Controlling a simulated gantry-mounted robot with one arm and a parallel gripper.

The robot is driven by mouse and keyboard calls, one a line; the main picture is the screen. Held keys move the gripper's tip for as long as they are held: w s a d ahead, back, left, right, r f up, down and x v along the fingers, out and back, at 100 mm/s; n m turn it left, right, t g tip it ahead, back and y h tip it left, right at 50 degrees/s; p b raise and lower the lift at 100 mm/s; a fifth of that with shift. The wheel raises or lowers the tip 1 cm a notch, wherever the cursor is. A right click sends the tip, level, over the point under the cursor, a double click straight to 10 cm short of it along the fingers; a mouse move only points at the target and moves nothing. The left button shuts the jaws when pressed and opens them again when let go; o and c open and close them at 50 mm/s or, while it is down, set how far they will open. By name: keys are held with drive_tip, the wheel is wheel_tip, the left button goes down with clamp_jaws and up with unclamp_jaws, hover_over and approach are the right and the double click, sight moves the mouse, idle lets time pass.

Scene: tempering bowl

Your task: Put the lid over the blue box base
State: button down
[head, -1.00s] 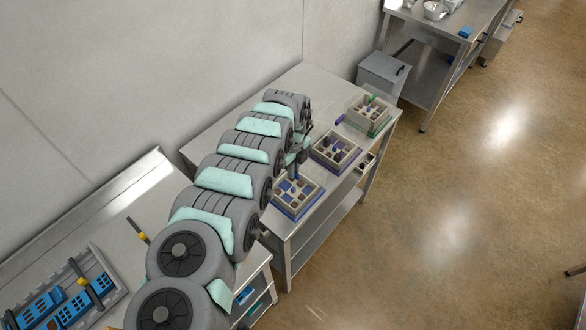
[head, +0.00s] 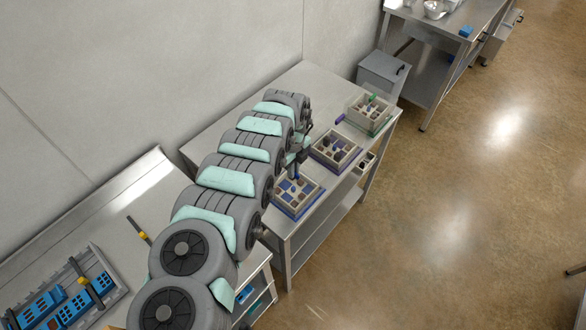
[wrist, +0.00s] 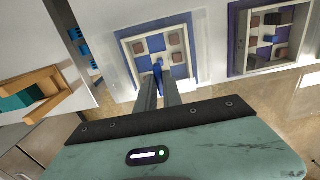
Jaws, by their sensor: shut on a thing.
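My gripper (wrist: 158,88) is shut on a small upright blue handle (wrist: 158,70). Below the handle is a pale gridded lid (wrist: 141,32) with blue, white and brown squares showing in its openings. A blue border (wrist: 196,15), seemingly the blue box base, frames it. I cannot tell whether the lid rests on this base or hangs just above it. In the head view the blue base (head: 293,213) and gridded top stand at the near end of the table, with my gripper (head: 294,176) over them, partly hidden by my arm.
A purple-edged gridded box (head: 335,150) stands just beyond, and a green-edged one (head: 371,114) farther back. A purple bar (head: 340,119) lies beside the green one. A steel table with a blue-block tray (head: 72,296) is at left. Open floor lies to the right.

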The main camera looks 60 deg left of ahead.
drive_tip(key=shift+f, duration=0.1)
drive_tip(key=c, duration=1.4)
unclamp_jaws()
drive_tip(key=c, duration=0.4)
wheel_tip(320, 180, up, 10)
drive_tip(key=p, duration=0.7)
